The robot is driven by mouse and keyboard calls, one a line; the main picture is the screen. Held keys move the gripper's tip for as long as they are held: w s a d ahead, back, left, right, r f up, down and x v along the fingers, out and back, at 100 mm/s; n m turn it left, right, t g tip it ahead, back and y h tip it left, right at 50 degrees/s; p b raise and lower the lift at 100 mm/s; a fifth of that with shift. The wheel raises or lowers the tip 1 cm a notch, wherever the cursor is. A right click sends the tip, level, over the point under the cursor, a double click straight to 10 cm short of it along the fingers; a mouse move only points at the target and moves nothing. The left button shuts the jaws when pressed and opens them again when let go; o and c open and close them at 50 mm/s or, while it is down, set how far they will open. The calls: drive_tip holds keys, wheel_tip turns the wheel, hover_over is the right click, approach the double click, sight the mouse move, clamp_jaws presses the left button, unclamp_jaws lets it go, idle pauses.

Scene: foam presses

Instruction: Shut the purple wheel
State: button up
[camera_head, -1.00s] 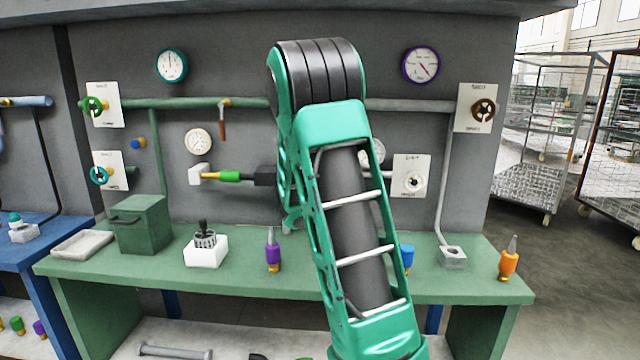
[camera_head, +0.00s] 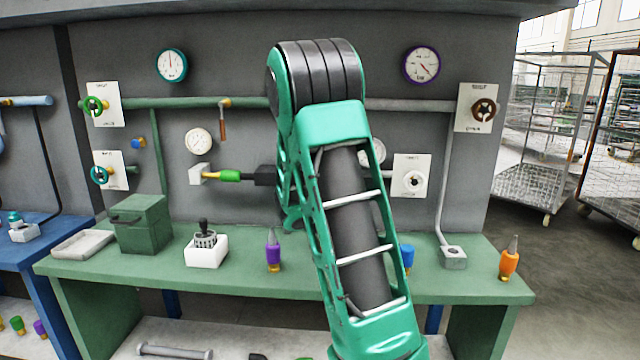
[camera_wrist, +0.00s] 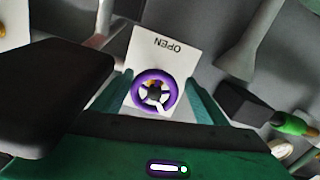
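The purple wheel (camera_wrist: 154,91) shows in the wrist view on a white plate (camera_wrist: 150,52). The plate's word OPEN appears upside down. The wheel has pale spokes and a yellowish part near its hub. My gripper (camera_wrist: 158,84) is open, with one teal finger to the left of the wheel and one to the right. The wheel lies between the fingers in the picture; I cannot tell whether they touch it or how far off it is. In the head view my arm hides the purple wheel and my gripper.
Other wheels on the wall are green (camera_head: 94,106), teal (camera_head: 101,174), brown (camera_head: 483,108) and white (camera_head: 413,181). The green bench (camera_head: 330,287) holds a dark green box (camera_head: 141,224) and a purple bottle (camera_head: 273,251).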

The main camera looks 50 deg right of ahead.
drive_tip(key=shift+o, duration=0.3)
drive_tip(key=shift+r, duration=0.25)
drive_tip(key=v, duration=1)
drive_tip(key=shift+s+a+f, duration=0.2)
drive_tip(key=shift+a, duration=0.05)
